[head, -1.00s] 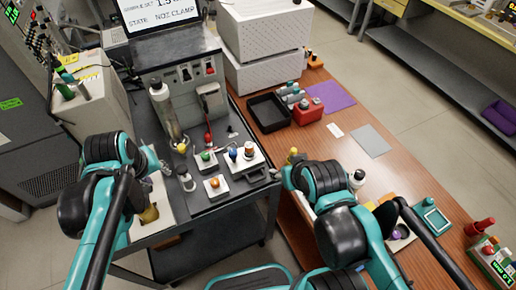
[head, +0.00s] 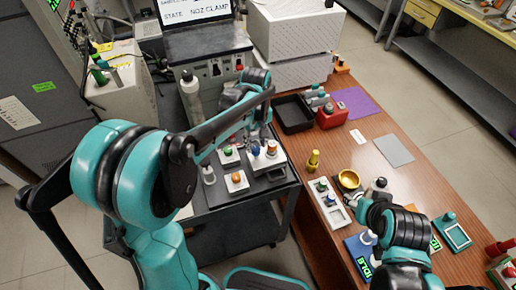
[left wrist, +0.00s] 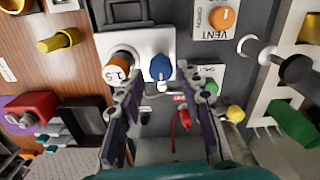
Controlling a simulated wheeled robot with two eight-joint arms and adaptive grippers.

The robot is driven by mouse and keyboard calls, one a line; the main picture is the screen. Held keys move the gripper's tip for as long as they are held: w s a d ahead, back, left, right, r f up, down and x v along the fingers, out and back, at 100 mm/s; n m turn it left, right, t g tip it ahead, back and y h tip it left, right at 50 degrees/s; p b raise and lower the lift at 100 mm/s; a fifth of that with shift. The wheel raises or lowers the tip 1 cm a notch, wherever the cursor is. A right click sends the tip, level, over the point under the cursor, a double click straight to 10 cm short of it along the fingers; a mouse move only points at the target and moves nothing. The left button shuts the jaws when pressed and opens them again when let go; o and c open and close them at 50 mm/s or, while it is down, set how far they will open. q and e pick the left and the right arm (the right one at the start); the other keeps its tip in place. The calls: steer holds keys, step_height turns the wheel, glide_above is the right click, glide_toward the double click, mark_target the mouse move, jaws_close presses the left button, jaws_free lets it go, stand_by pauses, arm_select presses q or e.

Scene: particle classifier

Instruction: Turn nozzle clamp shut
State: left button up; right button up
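In the left wrist view, a small red-handled lever (left wrist: 185,119) stands below a red label, near my right-hand finger; I take it for the nozzle clamp, but the label is unreadable. In the head view my left arm hides that spot. My left gripper (left wrist: 167,90) is open and empty, its two fingers apart. Beyond the tips are a blue knob (left wrist: 161,68) and an orange-topped knob (left wrist: 117,68) on a white box. In the head view my left gripper (head: 257,133) is over the black cart.
A clear bottle (head: 191,98) stands left of my left wrist. An orange vent knob (left wrist: 222,18) and green knob (left wrist: 212,86) are close by. A black tray (head: 293,114), gold bowl (head: 349,179) and yellow piece (head: 313,161) are on the table.

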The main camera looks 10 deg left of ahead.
mark_target(254, 150)
arm_select(q)
steer(key=shift+f, duration=1.1)
jaws_close()
steer(key=shift+m, duration=0.4)
steer(key=m, duration=0.3)
steer(key=shift+a+m+p, duration=0.1)
steer(key=shift+m+p, duration=0.2)
steer(key=shift+m, duration=0.1)
steer(key=m, duration=0.4)
steer(key=shift+m+p, duration=0.3)
steer(key=shift+p, duration=0.05)
steer(key=m, duration=0.4)
steer(key=shift+m+p, duration=0.4)
steer(key=shift+m, duration=1.9)
